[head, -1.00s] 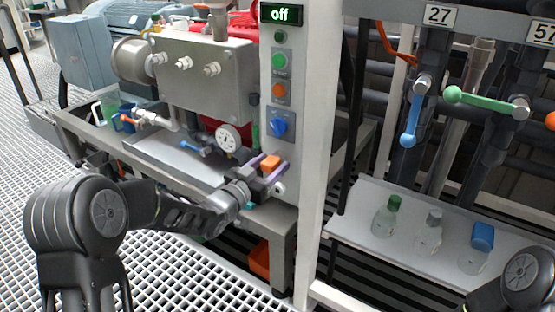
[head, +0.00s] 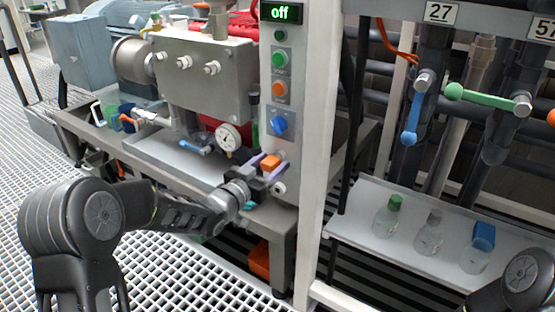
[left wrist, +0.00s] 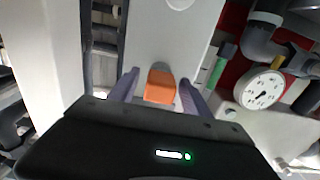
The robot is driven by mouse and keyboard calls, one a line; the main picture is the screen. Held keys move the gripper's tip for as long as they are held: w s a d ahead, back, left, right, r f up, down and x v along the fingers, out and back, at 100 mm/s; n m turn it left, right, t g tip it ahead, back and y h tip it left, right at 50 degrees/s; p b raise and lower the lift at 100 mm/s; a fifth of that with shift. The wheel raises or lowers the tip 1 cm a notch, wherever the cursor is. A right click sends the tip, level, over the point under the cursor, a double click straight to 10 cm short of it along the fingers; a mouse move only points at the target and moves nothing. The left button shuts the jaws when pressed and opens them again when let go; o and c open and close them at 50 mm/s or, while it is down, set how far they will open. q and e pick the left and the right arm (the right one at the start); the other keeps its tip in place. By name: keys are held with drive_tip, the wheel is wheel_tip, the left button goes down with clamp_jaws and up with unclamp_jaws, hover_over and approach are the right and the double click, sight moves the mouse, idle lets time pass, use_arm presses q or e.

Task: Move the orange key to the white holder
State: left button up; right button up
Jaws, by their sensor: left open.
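The orange key (head: 271,161) is a small orange block at the lower part of the white panel post. My left gripper (head: 263,167) is at it, open, with its purple fingers reaching to either side of it. In the left wrist view the orange key (left wrist: 160,86) sits between the two open fingers (left wrist: 159,90), with a narrow gap on each side. A round white piece (head: 279,188) on the post just below the key may be the white holder; part of it also shows at the top of the left wrist view (left wrist: 180,3). My right gripper is out of view.
A pressure gauge (head: 228,138) stands left of the gripper. Several capped bottles stand on a shelf (head: 350,222) at right.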

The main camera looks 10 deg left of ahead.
sight(266, 168)
use_arm(q)
clamp_jaws()
idle(0.7)
drive_tip(key=shift+s+a, duration=0.1)
drive_tip(key=shift+s, duration=0.05)
idle(0.3)
drive_tip(key=shift+v, duration=2.85)
